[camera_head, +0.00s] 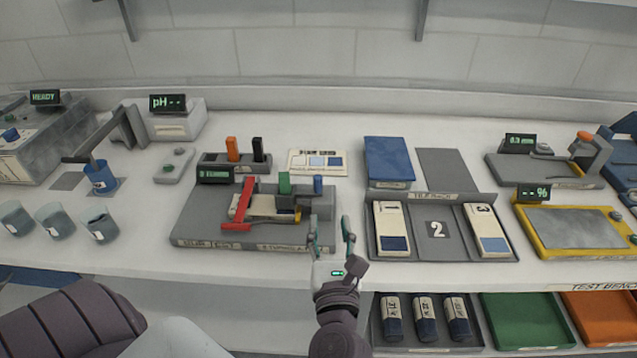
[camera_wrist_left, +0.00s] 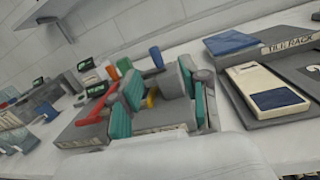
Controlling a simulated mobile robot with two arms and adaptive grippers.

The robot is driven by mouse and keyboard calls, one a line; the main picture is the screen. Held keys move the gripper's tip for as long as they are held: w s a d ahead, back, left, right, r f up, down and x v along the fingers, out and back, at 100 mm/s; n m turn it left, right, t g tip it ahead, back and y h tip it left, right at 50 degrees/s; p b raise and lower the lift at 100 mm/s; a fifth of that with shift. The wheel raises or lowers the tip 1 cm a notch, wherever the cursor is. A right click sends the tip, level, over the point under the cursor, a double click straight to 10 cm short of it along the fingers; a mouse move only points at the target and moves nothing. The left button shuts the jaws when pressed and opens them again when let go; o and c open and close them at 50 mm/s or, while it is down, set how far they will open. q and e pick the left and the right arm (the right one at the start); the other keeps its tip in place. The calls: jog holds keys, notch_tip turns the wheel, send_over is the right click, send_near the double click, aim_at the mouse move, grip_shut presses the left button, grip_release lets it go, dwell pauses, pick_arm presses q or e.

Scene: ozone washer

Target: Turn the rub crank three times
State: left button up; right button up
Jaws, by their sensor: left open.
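The rub tester (camera_head: 215,232) is a grey base on the bench with a red bar (camera_head: 238,205), a pale tile, a green block (camera_head: 284,183) and a grey block at its right end. A blue upright handle (camera_head: 318,186) stands at that end, with a yellow piece (camera_head: 297,216) below it. I cannot tell for certain which part is the crank. My left gripper (camera_head: 332,236) is open and empty at the tester's front right corner. In the left wrist view, the blue handle (camera_wrist_left: 156,57) and yellow piece (camera_wrist_left: 151,97) show beyond and between the teal finger pads (camera_wrist_left: 160,98).
The tile rack (camera_head: 442,257) with tiles stands close to the right of my gripper. A small display (camera_head: 215,174) and a holder with orange and black handles (camera_head: 232,149) sit behind the tester. Cups (camera_head: 98,223) stand at the left. Trays (camera_head: 527,322) sit below the bench edge.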

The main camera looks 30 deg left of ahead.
aim_at(318, 185)
pick_arm(q)
jog(key=shift+n+g, duration=0.6)
jog(key=shift+n, duration=0.2)
jog(key=p+x, duration=0.1)
jog(key=x, duration=0.3)
jog(key=p+x, duration=0.1)
jog(key=x, duration=0.3)
jog(key=p+x, duration=0.2)
jog(key=x, duration=0.2)
jog(key=shift+s+a+f, duration=0.2)
jog(key=shift+a+f, duration=0.05)
jog(key=shift+a, duration=0.15)
jog(key=shift+x, duration=0.8)
jog(key=shift+f, duration=0.15)
jog(key=shift+c, duration=0.2)
grip_shut()
